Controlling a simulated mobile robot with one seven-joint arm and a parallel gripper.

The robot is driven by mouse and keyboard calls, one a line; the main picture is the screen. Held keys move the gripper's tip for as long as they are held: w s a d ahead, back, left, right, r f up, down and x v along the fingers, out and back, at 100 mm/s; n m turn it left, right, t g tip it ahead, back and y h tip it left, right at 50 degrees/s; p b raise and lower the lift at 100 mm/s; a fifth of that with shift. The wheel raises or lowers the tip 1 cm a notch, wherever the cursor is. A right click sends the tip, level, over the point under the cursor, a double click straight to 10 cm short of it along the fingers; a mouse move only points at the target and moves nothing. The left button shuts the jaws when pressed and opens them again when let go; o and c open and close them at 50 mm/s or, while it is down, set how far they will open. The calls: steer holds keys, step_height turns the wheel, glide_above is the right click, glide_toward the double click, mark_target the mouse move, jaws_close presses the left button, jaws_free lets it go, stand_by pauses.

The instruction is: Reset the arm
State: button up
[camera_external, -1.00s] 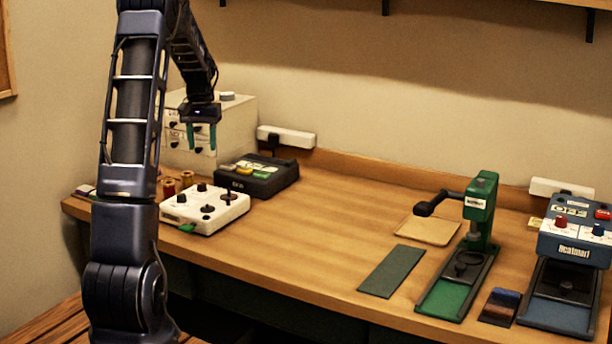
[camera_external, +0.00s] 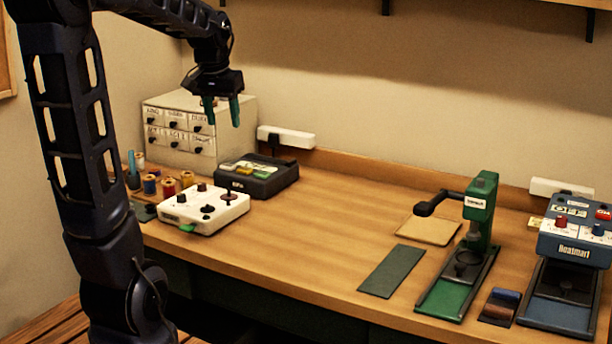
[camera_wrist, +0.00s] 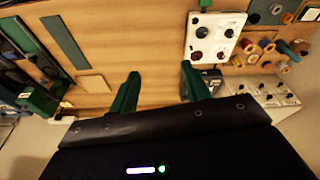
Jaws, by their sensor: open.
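My gripper (camera_external: 221,110) is open, with two green fingers pointing down. In the external view it is in the air above the back left of the table, in front of the small drawer cabinet. Nothing is between its fingers. In the wrist view the open fingers (camera_wrist: 160,85) show against the bare wooden tabletop. My arm rises at the left and bends over toward the table.
On the table (camera_external: 310,225) stand a white control box (camera_external: 205,209), a black box (camera_external: 257,177), a drawer cabinet (camera_external: 180,130) and spools (camera_external: 169,186) at left. A green press (camera_external: 480,210) and a blue-grey heat press (camera_external: 575,245) stand at right. The middle is mostly clear.

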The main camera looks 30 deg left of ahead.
steer(key=s+d+f+m+t, duration=0.1)
steer(key=s+d, duration=0.4)
steer(key=s, duration=0.5)
steer(key=s+d+f+m+t, duration=0.1)
steer(key=s+d, duration=0.3)
steer(key=s, duration=0.5)
steer(key=shift+s+d+f, duration=0.2)
steer(key=shift+s+d, duration=0.15)
steer(key=shift+c, duration=0.5)
stand_by(0.8)
